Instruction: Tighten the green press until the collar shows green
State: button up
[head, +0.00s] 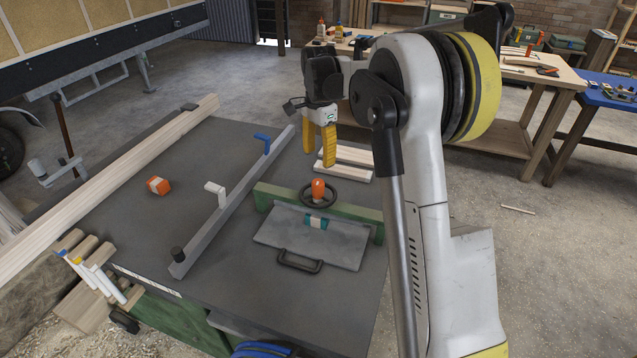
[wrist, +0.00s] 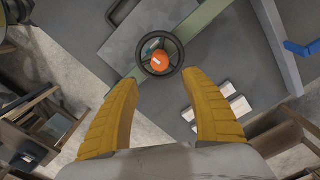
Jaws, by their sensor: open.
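The green press (head: 350,212) is a green beam on the dark bench, with a grey plate (head: 300,238) in front. A black handwheel (head: 334,197) with an orange hub (head: 318,188) sits on it. The wheel also shows in the wrist view (wrist: 174,71), just beyond my fingertips. A small teal-and-white piece (head: 316,221) is below the wheel; I cannot tell whether it is the collar or what the collar shows. My gripper (head: 329,165) has yellow fingers, open and empty, apart from and above the wheel in the head view. It also shows in the wrist view (wrist: 160,80).
A grey bar (head: 235,205) with a blue lever (head: 262,138) and a white lever (head: 214,188) crosses the bench. An orange block (head: 158,186) lies to its left. Pale wood pieces (head: 345,170) lie behind the press. A long plank (head: 110,180) runs along the left side.

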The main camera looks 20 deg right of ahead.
aim_at(319, 182)
jog(key=n+p, duration=0.1)
jog(key=n, duration=0.3)
jog(key=shift+n, duration=0.3)
jog(key=n+p, duration=0.1)
jog(key=n, duration=0.5)
jog(key=shift+f+n, duration=0.1)
jog(key=shift+n, duration=0.3)
jog(key=n+p, duration=0.1)
jog(key=n, duration=0.5)
jog(key=shift+f, duration=0.15)
jog(key=n, duration=0.5)
jog(key=shift+s+f+p, duration=0.1)
jog(key=shift+f+p, duration=0.1)
jog(key=shift+p, duration=0.2)
jog(key=shift+f+n, duration=0.2)
jog(key=shift+n, duration=0.3)
notch_tip(319, 182, down, 10)
jog(key=b, duration=0.2)
jog(key=shift+f+b, duration=0.25)
jog(key=shift+b, duration=0.1)
jog(key=c, duration=1.2)
